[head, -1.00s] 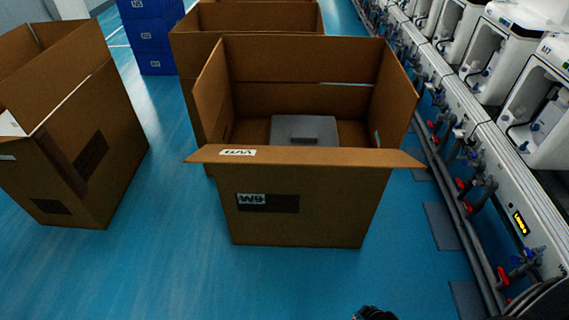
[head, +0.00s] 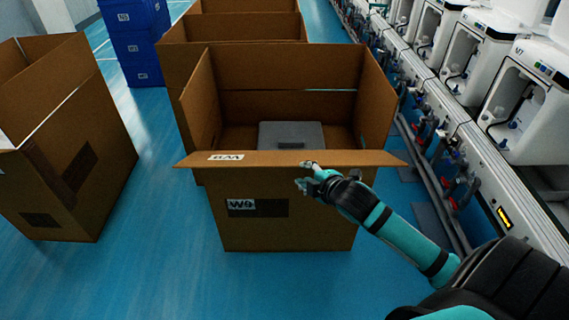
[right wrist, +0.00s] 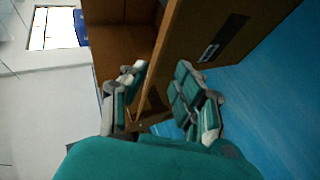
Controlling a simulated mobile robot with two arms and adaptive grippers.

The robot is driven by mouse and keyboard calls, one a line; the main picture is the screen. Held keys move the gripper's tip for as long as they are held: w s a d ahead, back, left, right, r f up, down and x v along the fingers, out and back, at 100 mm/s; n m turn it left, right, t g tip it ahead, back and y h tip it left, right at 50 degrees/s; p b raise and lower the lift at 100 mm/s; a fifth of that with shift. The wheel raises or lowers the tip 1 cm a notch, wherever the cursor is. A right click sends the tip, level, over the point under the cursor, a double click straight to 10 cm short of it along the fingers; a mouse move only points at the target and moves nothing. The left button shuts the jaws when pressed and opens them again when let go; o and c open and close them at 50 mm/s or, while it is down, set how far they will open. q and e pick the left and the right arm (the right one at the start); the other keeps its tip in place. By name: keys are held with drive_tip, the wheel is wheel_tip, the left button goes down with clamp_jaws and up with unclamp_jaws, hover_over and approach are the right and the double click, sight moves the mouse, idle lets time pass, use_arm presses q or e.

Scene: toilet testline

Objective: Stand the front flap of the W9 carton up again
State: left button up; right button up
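The W9 carton (head: 290,225) stands open on the blue floor, its W9 label on the front wall. Its side and back flaps stand up. Its front flap (head: 250,158) is folded outward toward me, sticking out roughly level from the top front edge. A grey box (head: 291,135) lies inside. My right gripper (head: 306,176) is at the flap's near edge, right of the middle, its fingers apart. In the right wrist view the open fingers (right wrist: 160,98) lie either side of brown cardboard; contact cannot be told. My left gripper is not in view.
Another open carton (head: 75,170) stands to the left, and more cartons (head: 180,55) stand behind. Blue crates (head: 135,45) are stacked at the back left. A test line with pipes and valves (head: 450,170) runs along the right. Floor in front is clear.

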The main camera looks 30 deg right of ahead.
sight(286, 162)
drive_tip(key=x, duration=1.3)
drive_tip(key=shift+w+a+f, duration=0.1)
drive_tip(key=shift+w+f, duration=0.05)
drive_tip(key=shift+f, duration=0.1)
clamp_jaws()
